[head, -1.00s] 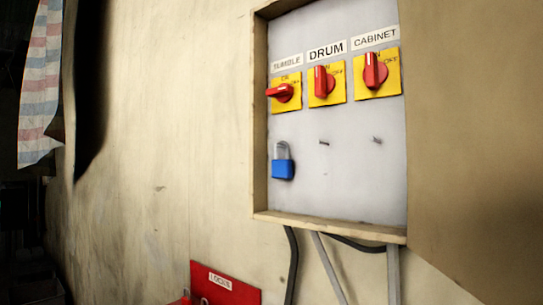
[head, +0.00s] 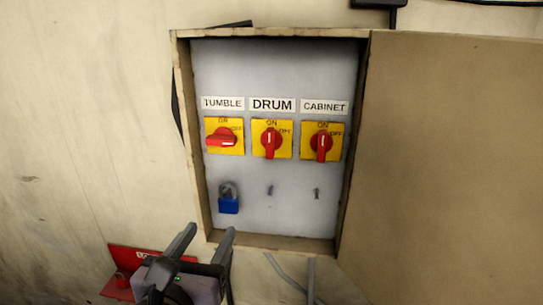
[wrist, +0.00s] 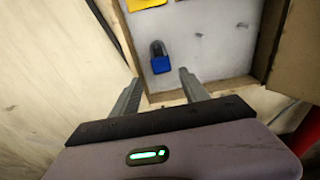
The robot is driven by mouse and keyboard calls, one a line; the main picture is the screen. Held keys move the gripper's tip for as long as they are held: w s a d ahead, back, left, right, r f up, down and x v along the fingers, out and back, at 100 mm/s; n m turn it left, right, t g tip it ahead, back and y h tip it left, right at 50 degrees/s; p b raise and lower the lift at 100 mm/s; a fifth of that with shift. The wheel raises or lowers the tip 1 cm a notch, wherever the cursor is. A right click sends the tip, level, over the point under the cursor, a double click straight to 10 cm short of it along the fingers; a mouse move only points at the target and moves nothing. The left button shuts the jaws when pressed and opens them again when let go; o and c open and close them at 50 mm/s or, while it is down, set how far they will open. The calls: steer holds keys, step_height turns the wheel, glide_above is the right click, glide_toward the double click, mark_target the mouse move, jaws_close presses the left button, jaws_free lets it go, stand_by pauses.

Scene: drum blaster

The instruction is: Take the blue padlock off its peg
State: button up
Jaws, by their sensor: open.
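The blue padlock (head: 228,204) has a grey shackle and hangs at the lower left of the grey switch panel, below the TUMBLE switch. Its peg is mostly hidden by the shackle. The padlock also shows in the wrist view (wrist: 160,62), ahead of my fingers and roughly between them. My gripper (head: 205,232) is open and empty, below and to the left of the padlock and apart from it. In the wrist view my two fingers (wrist: 160,78) are spread wide, pointing toward the panel.
Two bare pegs, one (head: 270,191) under DRUM and one (head: 317,193) under CABINET, stick out. The box has a raised wooden frame (head: 270,242). Its door (head: 450,150) stands open to the right. A red lock board (head: 122,287) is at lower left. Cables hang below.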

steer(key=w+b, duration=0.1)
steer(key=w, duration=0.2)
steer(key=w+f, duration=0.1)
steer(key=w, duration=0.2)
steer(key=w+b, duration=0.1)
steer(key=w, duration=0.2)
steer(key=shift+w+d+f+b, duration=0.25)
steer(key=shift+w+d+b, duration=0.05)
steer(key=shift+w+d, duration=0.1)
steer(key=c, duration=1.1)
steer(key=shift+s+r+p, duration=0.15)
steer(key=shift+r+p, duration=0.35)
steer(key=shift+r, duration=0.25)
steer(key=p, duration=0.1)
glide_toward(227, 207)
steer(key=s, duration=0.3)
steer(key=shift+a+r, duration=0.1)
